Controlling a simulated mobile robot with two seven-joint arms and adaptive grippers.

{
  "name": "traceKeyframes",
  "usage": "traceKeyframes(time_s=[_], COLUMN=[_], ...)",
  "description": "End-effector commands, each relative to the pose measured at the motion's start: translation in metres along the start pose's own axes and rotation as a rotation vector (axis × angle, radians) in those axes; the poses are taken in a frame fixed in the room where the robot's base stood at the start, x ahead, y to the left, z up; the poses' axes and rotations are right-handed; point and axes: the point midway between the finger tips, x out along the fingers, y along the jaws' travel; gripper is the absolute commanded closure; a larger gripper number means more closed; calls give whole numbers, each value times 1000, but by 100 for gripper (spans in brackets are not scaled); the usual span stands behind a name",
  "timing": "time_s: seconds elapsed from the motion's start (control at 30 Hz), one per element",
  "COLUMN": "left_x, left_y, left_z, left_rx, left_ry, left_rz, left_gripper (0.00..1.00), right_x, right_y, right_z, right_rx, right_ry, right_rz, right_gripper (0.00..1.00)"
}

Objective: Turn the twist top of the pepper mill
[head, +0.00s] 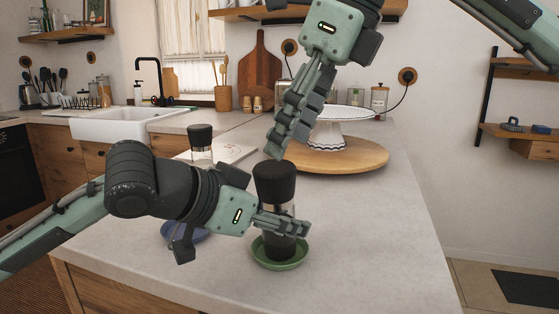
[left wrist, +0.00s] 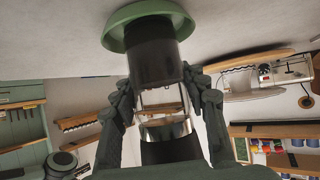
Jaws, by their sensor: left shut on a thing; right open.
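The pepper mill (head: 274,182) has a black twist top, a clear middle and a dark base, and stands upright in a green saucer (head: 280,264). My left gripper (head: 292,226) is shut on the mill's body below the top. In the left wrist view, which is upside down, its fingers (left wrist: 166,92) lie on both sides of the mill (left wrist: 152,55), with the green saucer (left wrist: 128,22) at the top. My right gripper (head: 287,147) is open, pointing down just above the black top. I cannot tell whether it touches the top.
A second black-topped mill (head: 200,140) stands behind my left arm. A blue dish (head: 190,234) is partly hidden by that arm. A round wooden board (head: 360,157) with a white cake stand (head: 330,116) is behind. The counter's right side is clear.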

Motion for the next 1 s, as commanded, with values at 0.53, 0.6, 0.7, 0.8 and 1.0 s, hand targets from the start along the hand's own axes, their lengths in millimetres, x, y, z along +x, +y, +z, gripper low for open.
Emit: traceKeyframes(time_s=[0.53, 0.6, 0.7, 0.8, 1.0], left_x=[0, 0, 0, 0, 0], left_y=[0, 0, 0, 0, 0], left_z=[0, 0, 0, 0, 0], left_rx=[0, 0, 0, 0, 0], left_ry=[0, 0, 0, 0, 0], left_rz=[0, 0, 0, 0, 1], left_gripper=[76, 76, 76, 76, 76], right_x=[-50, -50, -50, -49, -41], right_y=[0, 0, 0, -1, -12], right_z=[0, 0, 0, 2, 9], right_rx=[-2, -2, -3, -33, -264], right_ry=[0, 0, 1, 12, 81], right_rz=[1, 1, 2, 14, 118], right_gripper=[39, 39, 32, 27, 27])
